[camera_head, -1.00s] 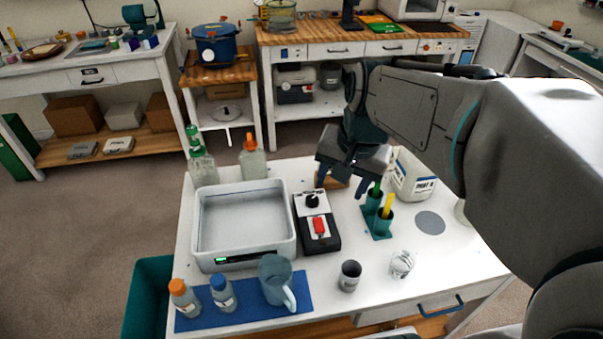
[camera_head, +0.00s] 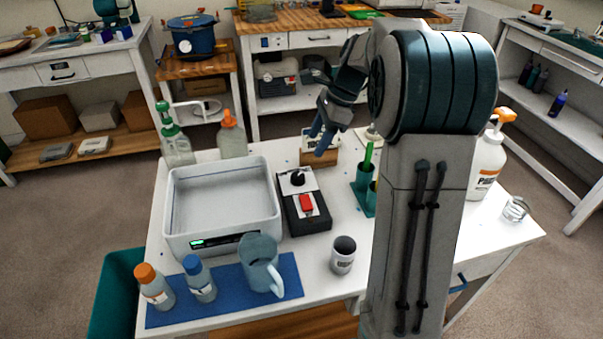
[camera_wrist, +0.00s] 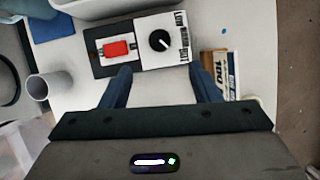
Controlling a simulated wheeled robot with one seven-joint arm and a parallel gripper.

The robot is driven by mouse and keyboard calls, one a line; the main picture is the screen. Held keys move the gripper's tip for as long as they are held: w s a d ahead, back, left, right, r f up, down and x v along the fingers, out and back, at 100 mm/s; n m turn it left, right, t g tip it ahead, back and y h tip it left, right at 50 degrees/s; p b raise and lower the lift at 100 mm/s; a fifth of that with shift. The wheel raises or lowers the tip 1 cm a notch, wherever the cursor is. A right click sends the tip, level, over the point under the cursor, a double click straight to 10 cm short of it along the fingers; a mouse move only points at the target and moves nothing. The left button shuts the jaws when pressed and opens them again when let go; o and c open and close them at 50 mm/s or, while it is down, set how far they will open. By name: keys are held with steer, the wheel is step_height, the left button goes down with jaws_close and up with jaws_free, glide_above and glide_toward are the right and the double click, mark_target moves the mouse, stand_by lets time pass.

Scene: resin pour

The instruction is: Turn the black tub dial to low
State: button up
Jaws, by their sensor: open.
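The black dial (camera_head: 297,178) sits on the white end of a small black control box (camera_head: 320,221), right of the white tub (camera_head: 180,243). My gripper (camera_head: 318,143) is open and empty, above and behind the box in the head view. In the wrist view the two fingers of my gripper (camera_wrist: 160,73) point toward the box, with the dial ahead between them and not touched.
A red switch (camera_head: 306,203) is on the same box as the dial. A teal holder (camera_head: 360,195) with a green stick stands to the right, a small labelled carton (camera_wrist: 218,70) near my fingers. A grey cup (camera_head: 343,255) and a blue pitcher (camera_head: 259,263) stand in front.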

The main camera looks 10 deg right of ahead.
mark_target(299, 176)
steer(key=b+x, duration=0.1)
steer(key=x, duration=1)
steer(key=shift+f, duration=0.15)
steer(key=c, duration=1)
